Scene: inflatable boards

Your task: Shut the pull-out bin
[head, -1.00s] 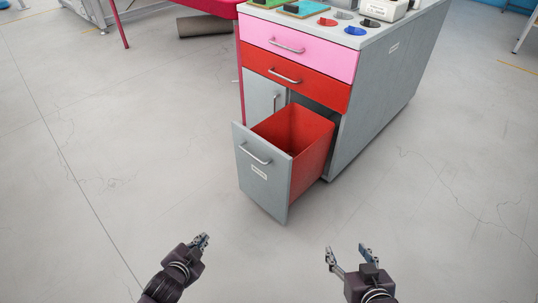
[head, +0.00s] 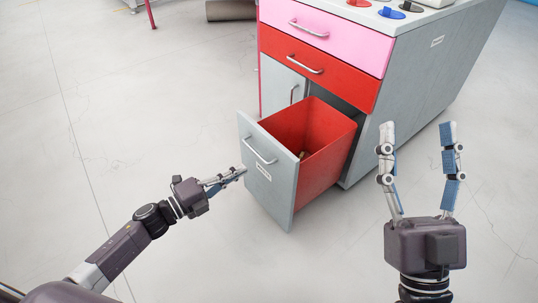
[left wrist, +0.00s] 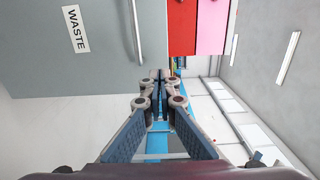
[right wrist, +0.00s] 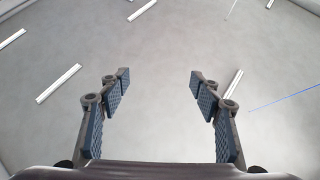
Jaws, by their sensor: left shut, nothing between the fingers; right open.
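The pull-out bin (head: 266,178) is open, its grey front standing out from the cabinet with a silver bar handle (head: 260,151) and a small label. Its red tub (head: 325,165) shows behind the front, with something small inside. In the left wrist view the grey front (left wrist: 60,25) fills the upper left, with a "WASTE" label. My left gripper (head: 242,171) is shut and empty, its tips at or very close to the left edge of the front; I cannot tell if they touch. My right gripper (head: 417,128) is open and empty, raised right of the bin; it also shows in the right wrist view (right wrist: 158,80).
The grey cabinet (head: 425,75) holds a pink drawer (head: 335,38) and a red drawer (head: 335,72), both closed, above a grey door (head: 283,88). Coloured items lie on its top. The floor (head: 130,120) around the bin's front and left is clear.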

